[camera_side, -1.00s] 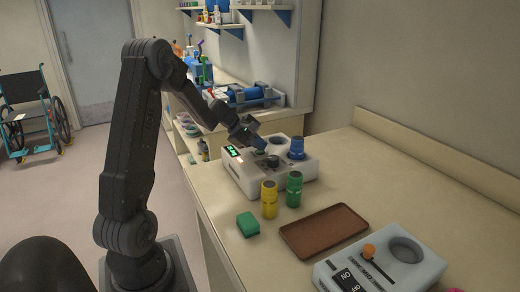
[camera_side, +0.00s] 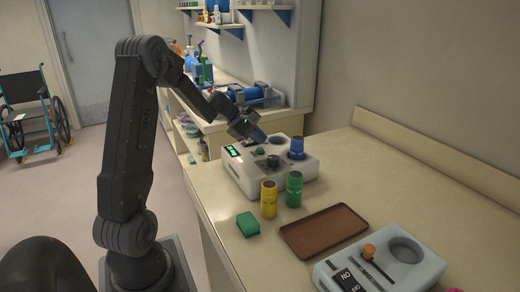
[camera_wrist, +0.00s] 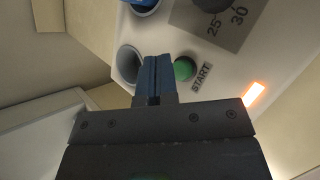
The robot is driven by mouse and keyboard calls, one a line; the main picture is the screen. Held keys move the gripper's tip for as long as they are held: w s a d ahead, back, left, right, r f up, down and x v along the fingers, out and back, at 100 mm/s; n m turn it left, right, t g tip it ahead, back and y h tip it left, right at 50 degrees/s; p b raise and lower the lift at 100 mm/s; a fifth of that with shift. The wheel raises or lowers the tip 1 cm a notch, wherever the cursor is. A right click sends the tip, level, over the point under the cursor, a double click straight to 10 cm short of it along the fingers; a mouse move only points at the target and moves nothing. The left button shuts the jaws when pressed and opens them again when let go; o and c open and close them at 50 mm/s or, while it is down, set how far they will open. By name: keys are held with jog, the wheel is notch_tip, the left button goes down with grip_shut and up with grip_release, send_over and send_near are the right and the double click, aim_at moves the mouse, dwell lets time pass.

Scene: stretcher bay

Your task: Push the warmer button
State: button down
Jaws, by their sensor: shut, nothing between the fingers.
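The warmer is a white box (camera_side: 246,179) on the counter, with a lit green display, a dark dial and round wells. Its green button (camera_side: 260,151) shows in the side view, and beside the START label in the wrist view (camera_wrist: 184,68). My gripper (camera_side: 259,136) is shut and empty, its blue fingers just above the button and apart from it. In the wrist view the fingertips (camera_wrist: 155,60) appear just left of the button. An orange light (camera_wrist: 255,94) glows on the warmer near START.
A blue bottle (camera_side: 296,148) stands in a warmer well. Yellow (camera_side: 269,200) and green (camera_side: 294,189) bottles stand in front of it. A green sponge (camera_side: 248,224), a brown tray (camera_side: 324,230) and a second device (camera_side: 420,276) with an orange-knobbed slider lie nearer. The counter at right is clear.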

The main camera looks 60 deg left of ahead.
jog(key=shift+r, duration=2.45)
notch_tip(320, 180, up, 6)
send_over(259, 149)
jog(key=shift+d, duration=0.15)
jog(key=shift+d, duration=0.1)
jog(key=s+d+r+m+g, duration=0.1)
jog(key=s+d+m+g, duration=0.3)
jog(key=d, duration=0.6)
jog(key=s+d+r+m+t, duration=0.1)
jog(key=s+d+m, duration=0.1)
jog(key=d+m, duration=0.55)
jog(key=s+d+f+m+y, duration=0.3)
jog(key=s+d+f+m, duration=0.1)
jog(key=s+d+m, duration=0.6)
jog(key=s+d, duration=0.2)
jog(key=s, duration=0.2)
jog(key=shift+s+d+m+y, duration=0.15)
jog(key=shift+s+m+y, duration=0.2)
jog(key=shift+s+y, duration=0.05)
